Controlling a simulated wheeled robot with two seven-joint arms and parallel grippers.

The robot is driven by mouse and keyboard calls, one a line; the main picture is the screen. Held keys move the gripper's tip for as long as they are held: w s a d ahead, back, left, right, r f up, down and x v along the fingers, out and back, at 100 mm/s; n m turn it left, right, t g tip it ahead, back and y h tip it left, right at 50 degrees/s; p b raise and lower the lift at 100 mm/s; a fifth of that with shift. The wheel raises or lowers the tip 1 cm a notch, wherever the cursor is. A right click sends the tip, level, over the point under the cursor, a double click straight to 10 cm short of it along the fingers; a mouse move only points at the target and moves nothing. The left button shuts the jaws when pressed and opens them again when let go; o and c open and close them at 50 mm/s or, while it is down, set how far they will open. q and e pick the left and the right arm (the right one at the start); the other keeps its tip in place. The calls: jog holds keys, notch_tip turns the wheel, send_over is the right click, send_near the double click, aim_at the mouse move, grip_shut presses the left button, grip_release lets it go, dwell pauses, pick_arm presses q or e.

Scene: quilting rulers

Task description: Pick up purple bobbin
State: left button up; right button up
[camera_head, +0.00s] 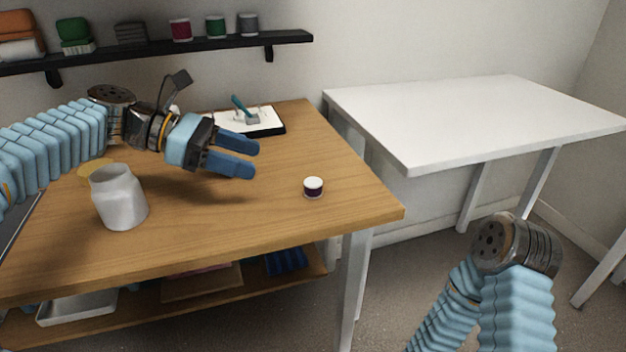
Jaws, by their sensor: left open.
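The purple bobbin (313,188) stands upright on the wooden table (250,215), near its right front part. It is small, with a white top and a dark purple band. My left gripper (250,158) comes in from the left above the table. Its blue fingers are apart with nothing between them, and they point right. The bobbin is to the right of the fingertips and a little nearer the front edge, clear of them. My right arm shows at the lower right, but its gripper is out of the picture.
A grey-white jar (119,198) stands left of my left gripper. A white tray (262,122) with small tools lies at the table's back. A white table (470,120) stands to the right across a gap. A wall shelf (160,50) holds spools and folded cloth. The wood around the bobbin is clear.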

aim_at(305, 182)
pick_arm(q)
jog(key=x, duration=0.6)
jog(key=shift+f+b, duration=0.15)
jog(key=shift+b, duration=0.15)
jog(key=shift+s+f+b+x, duration=0.1)
jog(key=shift+f+b+x, duration=0.1)
jog(key=shift+x, duration=1.15)
jog(key=shift+s+f+b+x, duration=0.1)
jog(key=shift+b+x, duration=0.1)
jog(key=shift+x, duration=1.2)
jog(key=shift+a, duration=0.2)
jog(key=c, duration=1.1)
